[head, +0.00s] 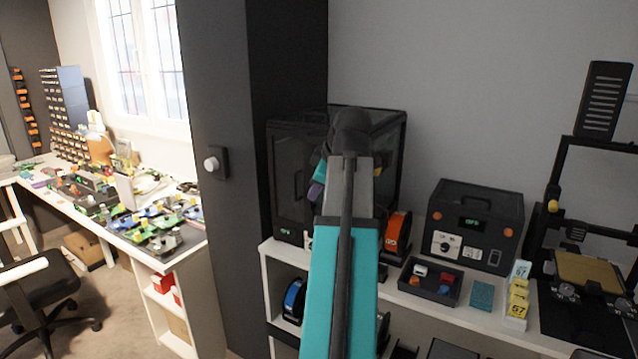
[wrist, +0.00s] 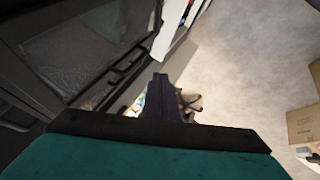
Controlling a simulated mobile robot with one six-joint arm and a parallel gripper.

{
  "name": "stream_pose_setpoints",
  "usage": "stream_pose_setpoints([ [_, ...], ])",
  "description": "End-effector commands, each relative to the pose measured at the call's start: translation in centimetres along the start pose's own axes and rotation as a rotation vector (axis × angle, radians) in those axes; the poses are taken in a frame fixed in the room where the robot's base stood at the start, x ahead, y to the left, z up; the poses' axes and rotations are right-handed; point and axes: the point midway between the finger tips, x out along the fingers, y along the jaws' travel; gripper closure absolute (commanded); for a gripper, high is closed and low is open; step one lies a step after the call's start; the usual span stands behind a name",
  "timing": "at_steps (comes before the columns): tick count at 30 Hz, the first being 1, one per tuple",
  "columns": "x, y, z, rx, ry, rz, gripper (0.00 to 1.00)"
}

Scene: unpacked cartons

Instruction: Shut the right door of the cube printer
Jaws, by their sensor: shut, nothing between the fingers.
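The cube printer (head: 290,175) is a black box with dark clear panels, standing on the white shelf left of my arm. A front panel with an upright handle shows on its left half. My arm covers the right part of its front in the head view, so I cannot tell how far the right door is open. In the wrist view a dark framed panel of the printer (wrist: 95,45) fills the upper left. My gripper (wrist: 160,80) is shut and empty, just right of this panel; I cannot tell whether it touches. The head view does not show its fingertips clearly.
A dark column (head: 225,130) stands close left of the printer. An orange spool (head: 397,232), a small tray (head: 430,282) and a black control box (head: 475,225) sit to the right. In the wrist view, carpet (wrist: 245,60) and a cardboard box (wrist: 303,124) show at right.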

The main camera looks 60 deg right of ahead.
Motion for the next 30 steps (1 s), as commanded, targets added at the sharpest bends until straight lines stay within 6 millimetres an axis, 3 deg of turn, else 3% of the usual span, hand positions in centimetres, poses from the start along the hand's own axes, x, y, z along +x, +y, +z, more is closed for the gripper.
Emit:
stream_pose_setpoints([
  [12,4.5,0.0,-0.1,0.000,0.000,-0.001,1.00],
  [21,5.7,3.0,-0.1,0.000,0.000,0.000,1.00],
  [30,6.1,3.5,0.0,0.000,0.000,0.000,1.00],
])
